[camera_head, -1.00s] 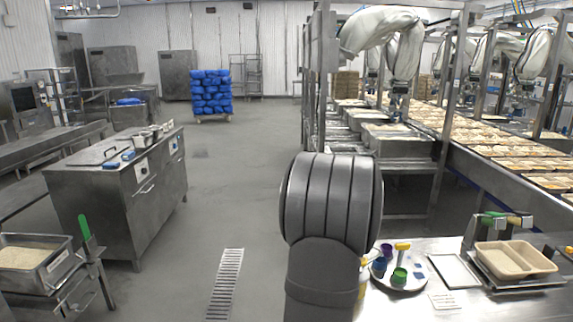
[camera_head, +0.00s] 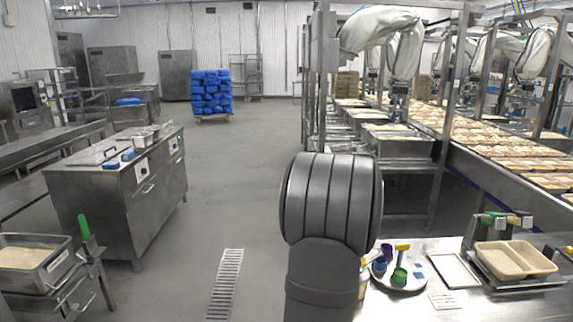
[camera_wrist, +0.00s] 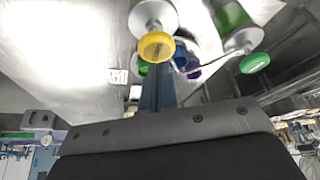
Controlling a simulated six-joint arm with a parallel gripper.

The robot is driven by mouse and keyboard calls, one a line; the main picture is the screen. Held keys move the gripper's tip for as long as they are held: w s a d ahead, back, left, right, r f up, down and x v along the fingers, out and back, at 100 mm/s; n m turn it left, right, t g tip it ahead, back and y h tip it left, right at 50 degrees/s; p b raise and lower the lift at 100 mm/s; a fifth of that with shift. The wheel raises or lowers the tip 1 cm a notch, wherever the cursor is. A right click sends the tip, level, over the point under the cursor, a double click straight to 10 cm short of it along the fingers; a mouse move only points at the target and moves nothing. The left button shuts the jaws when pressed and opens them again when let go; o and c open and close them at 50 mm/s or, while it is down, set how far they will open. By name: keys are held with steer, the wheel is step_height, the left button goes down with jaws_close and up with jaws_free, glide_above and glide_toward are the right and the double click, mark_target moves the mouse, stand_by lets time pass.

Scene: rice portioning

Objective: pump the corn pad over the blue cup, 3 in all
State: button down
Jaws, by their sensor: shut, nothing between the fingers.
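In the wrist view, the corn-yellow pad (camera_wrist: 157,46) is a round disc on a white neck, just past the tip of my gripper (camera_wrist: 158,88). My gripper is shut and holds nothing; whether it touches the pad I cannot tell. A yellow-topped piece (camera_head: 402,247) stands at the plate's back edge. My arm hides the gripper in the head view.
A green disc on a white collar (camera_wrist: 254,63) is right of the yellow pad in the wrist view. A two-part tan tray (camera_head: 515,259) sits at the right of the steel table. An empty shallow white tray (camera_head: 455,271) lies between plate and tan tray.

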steer(key=shift+f, duration=0.1)
steer(key=shift+f, duration=1.35)
steer(key=shift+r, duration=1.45)
steer(key=shift+f, duration=0.15)
steer(key=shift+f, duration=1.35)
steer(key=shift+r, duration=1.5)
